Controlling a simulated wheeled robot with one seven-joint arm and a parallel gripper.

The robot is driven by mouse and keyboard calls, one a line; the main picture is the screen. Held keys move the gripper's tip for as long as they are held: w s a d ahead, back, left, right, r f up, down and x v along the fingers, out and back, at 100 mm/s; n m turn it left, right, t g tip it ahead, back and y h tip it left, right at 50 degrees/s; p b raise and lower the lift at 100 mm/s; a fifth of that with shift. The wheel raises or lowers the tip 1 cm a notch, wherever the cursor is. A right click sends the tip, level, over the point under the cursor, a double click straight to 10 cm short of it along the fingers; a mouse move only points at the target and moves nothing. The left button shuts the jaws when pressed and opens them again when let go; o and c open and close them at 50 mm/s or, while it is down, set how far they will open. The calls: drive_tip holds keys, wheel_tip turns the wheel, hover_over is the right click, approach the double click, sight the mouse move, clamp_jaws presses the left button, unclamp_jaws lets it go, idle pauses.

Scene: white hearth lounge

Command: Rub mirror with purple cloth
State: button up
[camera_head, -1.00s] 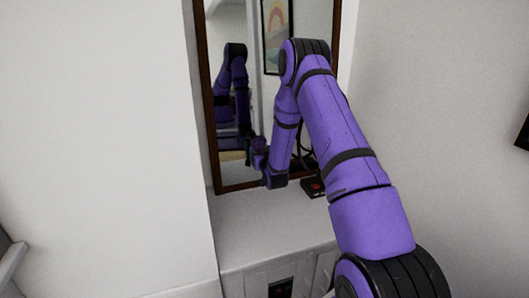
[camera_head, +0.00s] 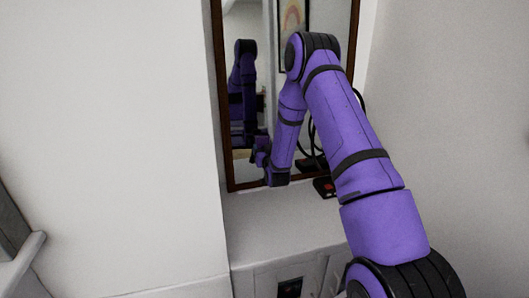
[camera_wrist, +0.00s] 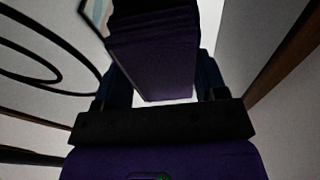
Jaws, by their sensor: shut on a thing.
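The mirror (camera_head: 268,60) is a tall panel in a dark brown frame. It stands upright against the wall at the back of a white ledge and reflects my purple arm. My gripper (camera_head: 262,152) is low in front of the glass, near the mirror's lower left part. Whether it or the cloth touches the glass cannot be told. In the wrist view, a dark purple folded cloth (camera_wrist: 155,55) sits between the two fingers of my gripper (camera_wrist: 160,85), which is shut on it. In the head view I cannot make out the cloth apart from my purple arm.
The white ledge (camera_head: 275,228) runs below the mirror. A small black and red box (camera_head: 325,187) lies on it to the right of the gripper, with a black looped cable (camera_head: 358,98) nearby. A white wall (camera_head: 110,130) juts out at left.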

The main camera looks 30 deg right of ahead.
drive_tip(key=shift+w+d+r, duration=0.1)
drive_tip(key=shift+w+r, duration=0.05)
drive_tip(key=shift+r, duration=0.85)
drive_tip(key=s+d, duration=0.3)
drive_tip(key=d, duration=0.8)
drive_tip(key=shift+d, duration=0.3)
drive_tip(key=w+a, duration=0.2)
drive_tip(key=a, duration=0.6)
drive_tip(key=shift+w, duration=0.15)
drive_tip(key=shift+w+a+f, duration=0.1)
drive_tip(key=shift+w+a, duration=0.15)
drive_tip(key=shift+a, duration=0.7)
drive_tip(key=shift+w+a, duration=0.2)
drive_tip(key=shift+a, duration=0.75)
drive_tip(key=shift+r+v, duration=0.2)
drive_tip(key=shift+v, duration=1.3)
drive_tip(key=shift+r+v, duration=0.25)
drive_tip(key=shift+v, duration=1.25)
